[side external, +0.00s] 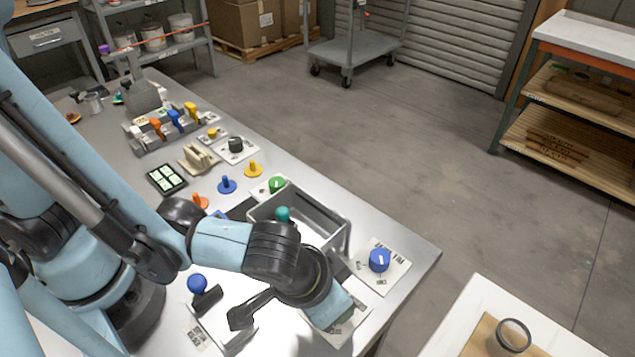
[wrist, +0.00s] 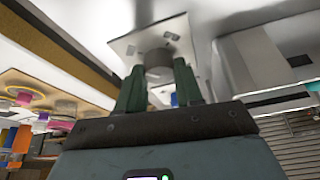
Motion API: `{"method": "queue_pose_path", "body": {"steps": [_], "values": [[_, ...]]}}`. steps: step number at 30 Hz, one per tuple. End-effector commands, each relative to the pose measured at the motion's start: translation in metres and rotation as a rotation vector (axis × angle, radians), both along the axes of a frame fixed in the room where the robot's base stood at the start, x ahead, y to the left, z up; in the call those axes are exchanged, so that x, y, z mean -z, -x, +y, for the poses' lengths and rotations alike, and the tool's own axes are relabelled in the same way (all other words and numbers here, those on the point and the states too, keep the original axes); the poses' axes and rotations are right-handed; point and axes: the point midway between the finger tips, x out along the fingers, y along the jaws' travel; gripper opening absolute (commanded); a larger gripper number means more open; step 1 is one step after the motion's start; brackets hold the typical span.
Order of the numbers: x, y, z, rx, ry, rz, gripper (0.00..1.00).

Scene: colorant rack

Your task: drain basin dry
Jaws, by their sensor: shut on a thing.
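The grey basin (side external: 322,226) is an open rectangular tub at the middle of the bench in the side view. A teal knob-like piece (side external: 283,213) shows at its near side. My arm hides its near left part, and I cannot tell whether it holds liquid. My gripper (wrist: 158,74) has its two dark green fingers on either side of a grey round knob (wrist: 158,58) and is shut on it. The knob sits on a white plate with small icons (wrist: 128,43). In the side view the plate (side external: 350,328) lies in front of the basin, and my gripper hides the knob.
A blue dial (side external: 379,260) on a white plate stands right of the basin near the bench edge. A green knob (side external: 276,184), blue and yellow pegs, and a rack with coloured levers (side external: 172,120) lie behind. A blue ball-topped lever (side external: 197,283) is left of my gripper.

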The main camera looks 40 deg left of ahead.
Motion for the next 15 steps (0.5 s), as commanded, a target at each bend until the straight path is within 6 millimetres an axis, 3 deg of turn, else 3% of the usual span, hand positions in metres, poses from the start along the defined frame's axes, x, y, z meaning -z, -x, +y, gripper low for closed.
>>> {"method": "queue_pose_path", "body": {"steps": [9,10,14,15], "values": [[0.0004,0.0004,0.0006,-0.004,-0.001,0.003,0.05],[0.0004,0.0004,0.0005,-0.004,0.0,0.003,0.4],[0.0003,0.0002,0.0003,-0.003,0.0,0.002,0.6],[0.0003,0.0003,0.0002,-0.003,0.0,0.002,0.61]]}}
